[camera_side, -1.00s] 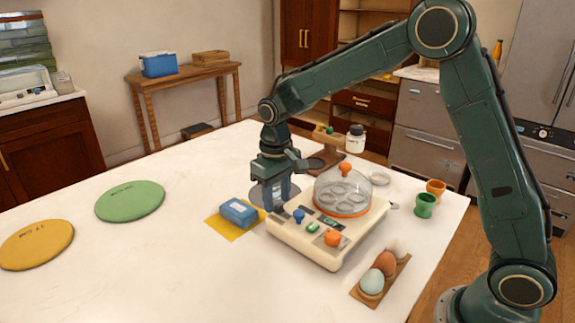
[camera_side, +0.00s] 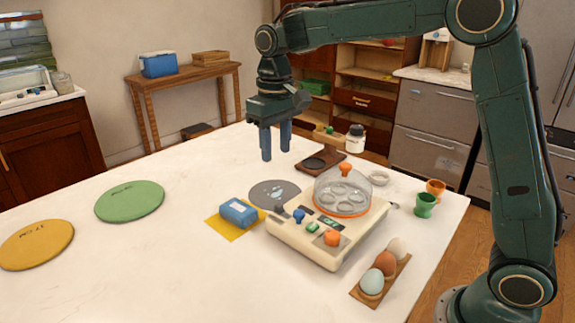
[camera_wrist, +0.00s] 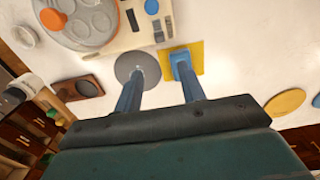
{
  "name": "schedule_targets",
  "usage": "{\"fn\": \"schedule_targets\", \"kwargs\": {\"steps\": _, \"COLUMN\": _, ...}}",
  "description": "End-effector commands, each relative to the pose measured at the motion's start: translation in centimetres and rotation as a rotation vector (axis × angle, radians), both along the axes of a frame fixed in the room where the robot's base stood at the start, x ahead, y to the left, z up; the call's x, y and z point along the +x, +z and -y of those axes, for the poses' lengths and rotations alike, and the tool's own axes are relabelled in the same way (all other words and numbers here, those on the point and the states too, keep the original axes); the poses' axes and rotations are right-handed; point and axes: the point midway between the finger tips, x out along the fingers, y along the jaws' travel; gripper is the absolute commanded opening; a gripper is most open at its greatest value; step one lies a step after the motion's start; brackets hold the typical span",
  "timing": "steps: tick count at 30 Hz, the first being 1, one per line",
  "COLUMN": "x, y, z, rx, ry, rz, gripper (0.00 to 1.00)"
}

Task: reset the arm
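My gripper (camera_side: 275,145) hangs in the air above the table, pointing down, over the area of a grey disc (camera_side: 274,194). Its two blue fingers are apart with nothing between them; they also show apart in the wrist view (camera_wrist: 160,100). Below and in front stands a cream egg cooker (camera_side: 300,243) with a clear dome lid (camera_side: 344,188) and an orange knob on top. A blue block (camera_side: 239,212) rests on a yellow cloth (camera_side: 225,226) to the left of the cooker.
An egg holder (camera_side: 362,292) with several eggs lies at the front right. Green (camera_side: 425,205) and orange (camera_side: 436,186) cups stand at the right edge. A wooden board (camera_side: 321,161) lies behind the cooker. Green (camera_side: 130,201) and yellow (camera_side: 37,244) round mats lie left; the table between is clear.

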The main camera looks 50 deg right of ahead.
Motion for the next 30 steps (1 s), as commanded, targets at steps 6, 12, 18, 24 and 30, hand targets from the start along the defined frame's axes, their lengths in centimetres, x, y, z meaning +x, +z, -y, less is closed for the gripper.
{"fn": "schedule_targets", "kwargs": {"steps": 6, "x": 0.0, "y": 0.2, "z": 0.0, "rx": 0.000, "ry": 0.000, "rz": -0.001, "gripper": 0.40}}
{"fn": "schedule_targets", "kwargs": {"steps": 12, "x": -0.1, "y": 0.2, "z": 0.0, "rx": 0.000, "ry": 0.000, "rz": 0.001, "gripper": 0.40}}
{"fn": "schedule_targets", "kwargs": {"steps": 18, "x": -1.2, "y": 1.1, "z": 0.3, "rx": 0.002, "ry": 0.000, "rz": 0.022, "gripper": 0.40}}
{"fn": "schedule_targets", "kwargs": {"steps": 24, "x": -4.1, "y": 2.8, "z": 1.0, "rx": 0.006, "ry": 0.000, "rz": 0.073, "gripper": 0.40}}
{"fn": "schedule_targets", "kwargs": {"steps": 30, "x": -8.1, "y": 4.4, "z": 1.9, "rx": 0.010, "ry": -0.001, "rz": 0.141, "gripper": 0.40}}
